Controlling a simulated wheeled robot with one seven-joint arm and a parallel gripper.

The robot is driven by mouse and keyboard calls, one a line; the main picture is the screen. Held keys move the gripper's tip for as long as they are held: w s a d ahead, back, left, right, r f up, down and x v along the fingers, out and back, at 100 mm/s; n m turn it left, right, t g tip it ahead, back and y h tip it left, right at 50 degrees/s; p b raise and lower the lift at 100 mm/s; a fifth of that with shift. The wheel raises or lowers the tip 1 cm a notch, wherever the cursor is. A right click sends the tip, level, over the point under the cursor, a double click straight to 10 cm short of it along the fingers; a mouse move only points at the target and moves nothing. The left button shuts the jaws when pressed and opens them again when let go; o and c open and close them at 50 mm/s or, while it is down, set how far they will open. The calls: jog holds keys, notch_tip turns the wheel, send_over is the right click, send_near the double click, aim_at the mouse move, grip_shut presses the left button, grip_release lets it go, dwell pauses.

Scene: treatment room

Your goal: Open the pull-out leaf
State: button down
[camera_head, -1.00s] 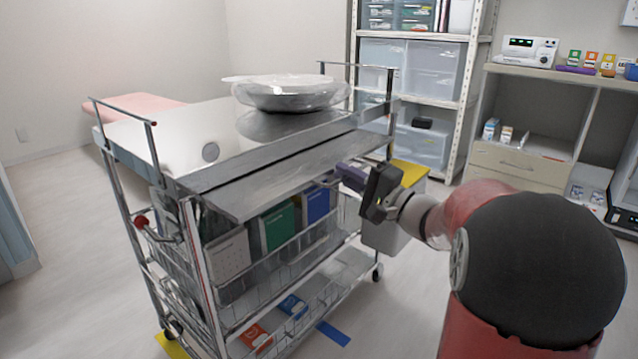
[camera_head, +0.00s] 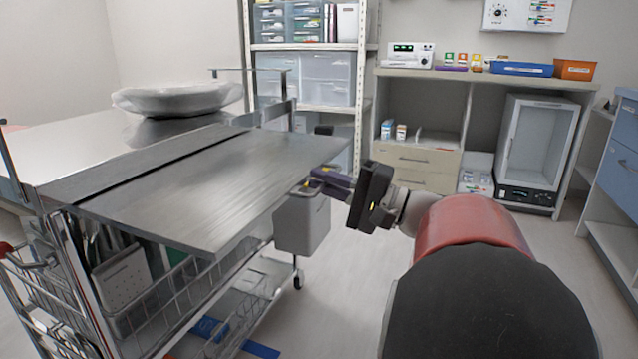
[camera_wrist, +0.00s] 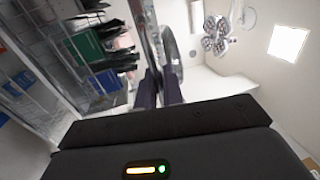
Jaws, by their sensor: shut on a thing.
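The pull-out leaf (camera_head: 215,185) is a flat grey metal panel extending from the near side of the steel trolley top (camera_head: 70,160). A wide stretch of it shows, level with the top, with a dark seam between them. My gripper (camera_head: 318,181) is shut on the leaf's outer edge near its right corner. In the wrist view the fingers (camera_wrist: 158,88) close around the thin edge of the leaf (camera_wrist: 146,35), seen nearly edge-on. The exact contact between fingertips and edge is partly hidden.
A clear-wrapped round basin (camera_head: 180,98) stands on the trolley top. Wire baskets with folders sit below the leaf, and a grey bin (camera_head: 302,225) hangs at the trolley's right end. Shelving (camera_head: 310,70) and a cabinet (camera_head: 420,160) stand behind. Floor right of the trolley is clear.

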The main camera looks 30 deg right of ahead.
jog(key=c, duration=1.6)
grip_release()
jog(key=v, duration=0.7)
jog(key=shift+s+d+f, duration=0.1)
jog(key=shift+s+d, duration=0.15)
